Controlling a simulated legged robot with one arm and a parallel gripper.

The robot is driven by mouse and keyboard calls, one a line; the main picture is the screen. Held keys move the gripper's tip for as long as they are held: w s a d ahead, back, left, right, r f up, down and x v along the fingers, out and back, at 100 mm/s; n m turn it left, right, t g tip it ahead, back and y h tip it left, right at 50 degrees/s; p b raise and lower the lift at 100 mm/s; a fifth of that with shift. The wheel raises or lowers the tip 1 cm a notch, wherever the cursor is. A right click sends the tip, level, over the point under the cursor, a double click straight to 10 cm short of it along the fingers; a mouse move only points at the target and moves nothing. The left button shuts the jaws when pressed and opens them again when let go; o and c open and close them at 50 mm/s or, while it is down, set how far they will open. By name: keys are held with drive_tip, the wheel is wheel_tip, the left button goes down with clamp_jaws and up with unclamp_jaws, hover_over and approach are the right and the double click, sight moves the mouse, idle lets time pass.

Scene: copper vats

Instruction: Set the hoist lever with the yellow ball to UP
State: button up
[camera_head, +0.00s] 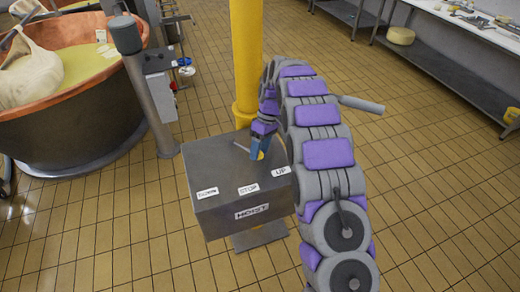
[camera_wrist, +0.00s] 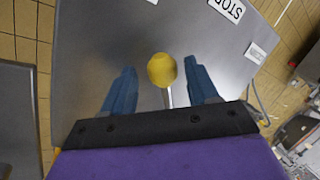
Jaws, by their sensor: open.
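The hoist lever's yellow ball (camera_wrist: 162,70) shows in the wrist view, with its pale rod (camera_wrist: 168,98) running down toward my gripper's palm. My gripper (camera_wrist: 161,78) is open, one blue finger on each side of the ball, with a visible gap on both sides. In the head view my gripper (camera_head: 258,147) is low over the grey hoist box (camera_head: 225,217), and only a bit of the yellow ball (camera_head: 261,155) shows beside it. Labels DOWN (camera_head: 207,193), STOP (camera_head: 248,189) and UP (camera_head: 281,171) run along the box's near edge. The lever's exact setting is hard to tell.
A yellow post (camera_head: 246,60) stands right behind the box. A copper vat (camera_head: 70,100) is at the left, with a grey post (camera_head: 150,90) beside it. A steel table (camera_head: 440,65) is at the back right. Tiled floor is clear at the right.

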drive_tip(key=p+v, duration=1.4)
drive_tip(key=v, duration=0.3)
idle(0.5)
drive_tip(key=s+d+r+m+b, duration=0.1)
drive_tip(key=s+r+m+b, duration=0.15)
drive_tip(key=s, duration=0.35)
drive_tip(key=s+d+r+m+t+h+b, duration=0.1)
drive_tip(key=s+r, duration=0.3)
drive_tip(key=s, duration=0.3)
drive_tip(key=s+d+r+m+b, duration=0.1)
drive_tip(key=s+r+m, duration=0.1)
drive_tip(key=s+r, duration=0.3)
drive_tip(key=s+d+f+m+b, duration=0.1)
drive_tip(key=s+f, duration=0.3)
drive_tip(key=s, duration=1.1)
drive_tip(key=s+d+f+m+h+b, duration=0.1)
drive_tip(key=s+f+m+b, duration=0.2)
drive_tip(key=s, duration=1.3)
wheel_tip(320, 180, down, 2)
drive_tip(key=shift+s+d+f+m+t+h, duration=0.15)
drive_tip(key=shift+s+d+m+t+h, duration=0.05)
drive_tip(key=shift+d+m+t+h, duration=0.2)
